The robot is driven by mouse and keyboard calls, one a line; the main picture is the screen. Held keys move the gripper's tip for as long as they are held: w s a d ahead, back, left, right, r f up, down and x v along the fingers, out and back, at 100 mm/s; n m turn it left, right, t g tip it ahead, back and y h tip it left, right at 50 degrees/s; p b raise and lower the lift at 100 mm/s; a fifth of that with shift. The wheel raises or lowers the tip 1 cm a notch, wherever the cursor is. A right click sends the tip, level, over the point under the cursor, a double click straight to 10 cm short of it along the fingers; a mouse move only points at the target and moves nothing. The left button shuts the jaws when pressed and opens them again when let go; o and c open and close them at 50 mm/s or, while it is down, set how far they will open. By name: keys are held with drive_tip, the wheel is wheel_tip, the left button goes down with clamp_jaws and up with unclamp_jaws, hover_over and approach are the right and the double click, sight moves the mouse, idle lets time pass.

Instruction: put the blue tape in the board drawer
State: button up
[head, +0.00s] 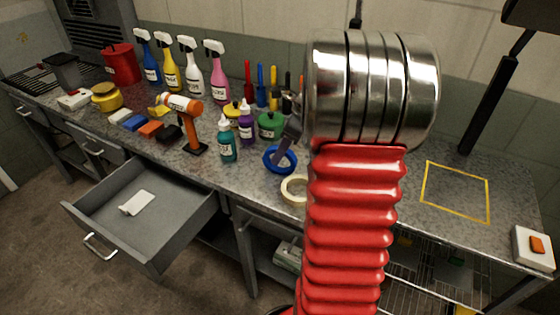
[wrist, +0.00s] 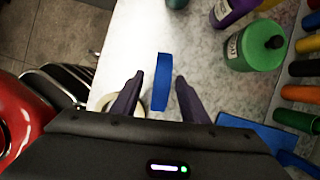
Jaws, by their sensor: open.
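The blue tape (head: 270,166) is a ring on the grey speckled worktop, left of my arm in the head view. In the wrist view the blue tape (wrist: 162,84) shows as a narrow upright strip between my two dark fingers. My gripper (wrist: 160,77) is open, with a finger on each side of that strip and small gaps showing. In the head view my gripper (head: 288,138) is at the tape and partly covers it. A grey drawer (head: 178,222) stands pulled out at the left, with a small white item inside. I cannot read any label on it.
A cream tape roll (head: 292,190) lies close to the blue one. A teal bottle (head: 228,142), purple bottle (head: 246,125) and green jar (head: 270,124) stand nearby. An orange drill-like tool (head: 187,120) stands further left. Most of the open drawer's floor is bare.

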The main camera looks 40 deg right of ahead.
sight(275, 168)
idle(0.3)
drive_tip(key=shift+x, duration=2.6)
drive_tip(key=shift+w, duration=0.1)
drive_tip(key=shift+d, duration=0.1)
drive_tip(key=shift+c, duration=0.3)
clamp_jaws()
